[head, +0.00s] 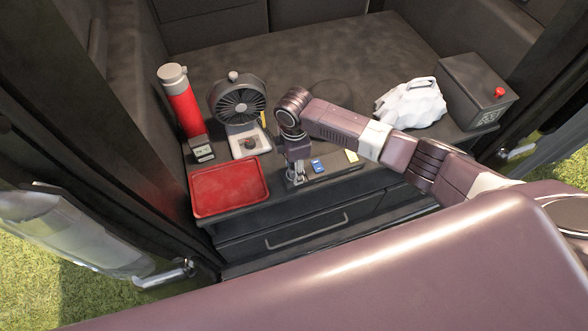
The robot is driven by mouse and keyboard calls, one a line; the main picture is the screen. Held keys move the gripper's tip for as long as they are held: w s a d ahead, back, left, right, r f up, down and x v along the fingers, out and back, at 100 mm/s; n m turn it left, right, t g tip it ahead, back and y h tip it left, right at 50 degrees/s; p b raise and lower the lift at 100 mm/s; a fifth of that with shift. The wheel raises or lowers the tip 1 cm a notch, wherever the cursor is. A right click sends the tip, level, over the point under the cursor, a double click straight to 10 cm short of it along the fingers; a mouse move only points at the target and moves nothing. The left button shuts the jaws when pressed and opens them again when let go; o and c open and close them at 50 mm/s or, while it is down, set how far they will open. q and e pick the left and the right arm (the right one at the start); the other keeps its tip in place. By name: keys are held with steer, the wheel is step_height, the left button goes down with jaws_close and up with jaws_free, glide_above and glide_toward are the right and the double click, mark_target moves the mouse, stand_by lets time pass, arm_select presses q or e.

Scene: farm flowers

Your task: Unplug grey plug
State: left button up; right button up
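My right gripper (296,178) points down at the left end of a dark power strip (334,168) near the counter's front edge. Its fingers are small here, and I cannot tell whether they are open or shut. A grey plug cannot be made out clearly; the gripper covers that end of the strip. My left gripper is not in view.
A red tray (230,202) lies left of the gripper. A white crumpled bag (412,104) and a dark box with a red button (474,90) are at right. A drawer handle (306,232) is below.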

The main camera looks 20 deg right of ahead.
steer(key=shift+p, duration=0.35)
steer(key=shift+c, duration=0.7)
jaws_close()
steer(key=shift+r, duration=0.15)
steer(key=shift+r+p, duration=2.9)
steer(key=shift+p, duration=0.1)
